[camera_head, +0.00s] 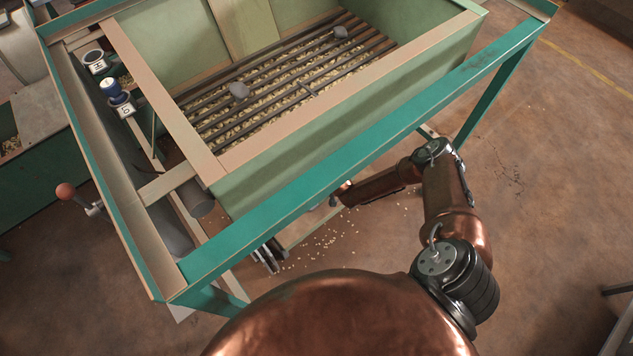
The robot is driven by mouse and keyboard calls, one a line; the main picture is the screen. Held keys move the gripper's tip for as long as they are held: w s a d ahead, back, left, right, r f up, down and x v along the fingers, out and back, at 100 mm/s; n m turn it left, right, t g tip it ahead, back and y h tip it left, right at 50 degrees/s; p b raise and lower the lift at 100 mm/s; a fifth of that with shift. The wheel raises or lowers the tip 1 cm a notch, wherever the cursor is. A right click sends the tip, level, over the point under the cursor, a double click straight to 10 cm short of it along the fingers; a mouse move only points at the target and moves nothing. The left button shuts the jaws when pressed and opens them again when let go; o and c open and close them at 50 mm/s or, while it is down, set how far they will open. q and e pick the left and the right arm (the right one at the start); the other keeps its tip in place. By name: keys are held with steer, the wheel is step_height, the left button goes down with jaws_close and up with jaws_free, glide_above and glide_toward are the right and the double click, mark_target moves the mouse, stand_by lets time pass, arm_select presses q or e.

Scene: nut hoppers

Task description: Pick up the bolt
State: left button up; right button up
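A small dark rod-like piece (305,88), which looks like the bolt, lies across the bars of the grate in the hopper. It is small, so its head and thread cannot be made out. My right arm comes in from the right and folds back low, outside the hopper's near wall. Its far end goes behind the teal rail, so my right gripper is hidden. My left arm and gripper do not show clearly. A dark metal part (265,256) shows below the rail; I cannot tell whether it is a gripper.
The green hopper (330,125) has a grate (215,108) over pale nuts, with grey lumps (239,91) (341,32) on it. A teal rail (385,155) runs in front. Nuts are scattered on the floor.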

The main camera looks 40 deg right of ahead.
jaws_close()
steer(key=shift+r, duration=0.1)
stand_by(0.3)
